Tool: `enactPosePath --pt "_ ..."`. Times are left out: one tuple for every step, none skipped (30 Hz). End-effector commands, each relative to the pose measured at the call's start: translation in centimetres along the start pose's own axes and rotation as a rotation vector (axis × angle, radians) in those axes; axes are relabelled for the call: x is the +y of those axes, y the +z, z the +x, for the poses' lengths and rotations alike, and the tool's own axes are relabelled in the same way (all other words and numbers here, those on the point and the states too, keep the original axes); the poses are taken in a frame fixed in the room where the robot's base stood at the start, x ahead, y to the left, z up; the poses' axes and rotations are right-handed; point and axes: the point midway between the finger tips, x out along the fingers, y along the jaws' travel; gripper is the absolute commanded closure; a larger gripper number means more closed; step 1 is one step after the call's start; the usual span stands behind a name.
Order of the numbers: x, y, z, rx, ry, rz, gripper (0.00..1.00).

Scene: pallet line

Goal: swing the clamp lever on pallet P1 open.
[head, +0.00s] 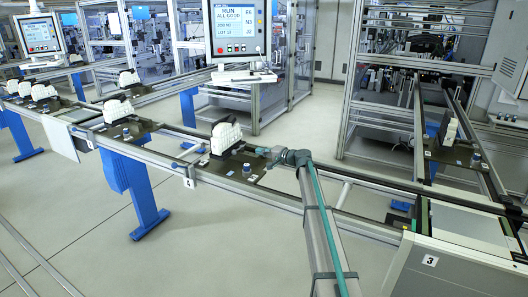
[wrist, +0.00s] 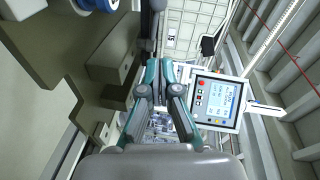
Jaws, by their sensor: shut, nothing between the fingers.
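In the head view a dark pallet (head: 222,165) sits on the rail line. It carries a white ribbed block (head: 226,138) against a dark upright, and a blue knob (head: 247,168). I cannot read a P1 mark on it, and I cannot make out a clamp lever clearly. My gripper (head: 262,151) is just right of the block, low above the pallet. In the wrist view my gripper (wrist: 160,66) has its teal fingers close together with nothing between them. A dark olive part (wrist: 113,57) and a blue round knob (wrist: 97,4) show to their left. Contact cannot be told.
More pallets with white blocks (head: 117,110) stand farther along the line. A grey box marked 3 (head: 450,262) stands at the right. A screen panel (head: 237,28) stands behind; it also shows in the wrist view (wrist: 216,99). Open floor (head: 100,255) lies in front.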

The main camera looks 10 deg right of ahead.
Motion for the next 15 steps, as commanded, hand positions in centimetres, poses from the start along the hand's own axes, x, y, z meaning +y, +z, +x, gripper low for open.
enactPosePath --pt "-0.3 -0.2 1.2 -0.002 0.001 0.001 1.0" --pt "-0.3 -0.2 1.9 -0.002 0.001 0.002 1.0" --pt "-0.3 -0.2 2.7 -0.002 0.001 0.002 1.0" --pt "-0.3 -0.2 3.3 -0.002 0.001 0.002 1.0" --pt "-0.3 -0.2 3.9 -0.002 0.001 0.002 1.0" --pt "-0.3 -0.2 4.6 -0.001 0.001 0.002 1.0" --pt "-0.3 -0.2 5.2 -0.001 0.001 0.002 1.0" --pt "-0.3 -0.2 5.7 -0.001 0.001 0.002 1.0" --pt "-0.3 -0.2 6.4 -0.001 0.001 0.002 1.0" --pt "-0.4 0.4 6.6 -0.001 0.001 0.002 1.0" --pt "-0.3 0.8 6.8 -0.002 0.001 0.003 1.0" --pt "-0.3 1.2 7.2 -0.001 0.001 0.003 1.0" --pt "-0.2 1.5 7.4 -0.001 0.001 0.003 1.0" --pt "-0.2 1.8 7.7 0.0 0.001 0.003 1.0" --pt "-0.2 2.0 8.0 0.0 0.001 0.002 1.0"
